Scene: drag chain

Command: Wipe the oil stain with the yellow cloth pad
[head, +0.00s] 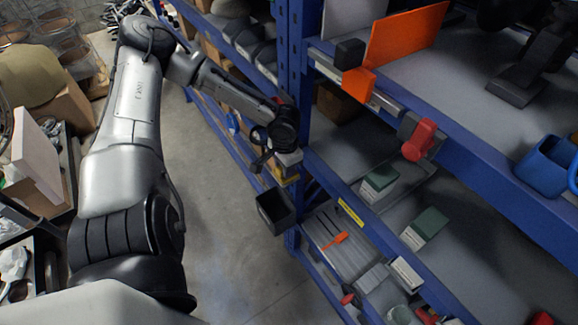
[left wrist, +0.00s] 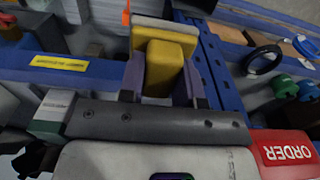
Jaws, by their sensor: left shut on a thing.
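My left gripper (left wrist: 162,82) is shut on the yellow cloth pad (left wrist: 168,62), with one finger on each side of its yellow block. A pale grey layer lies along the pad's far edge. In the head view my left gripper (head: 287,150) is at the blue rack post, and a little of the yellow pad (head: 289,179) shows just below it. I cannot tell whether the pad touches anything. I cannot make out an oil stain in either view. My right gripper is in neither view.
A blue shelving rack (head: 365,215) fills the right side. A black open bin (head: 275,210) is just below my left gripper. A grey tray (head: 345,250) holds an orange tool (head: 336,240). Green-and-white boxes (head: 379,183) stand on a shelf. The floor (head: 225,235) between is clear.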

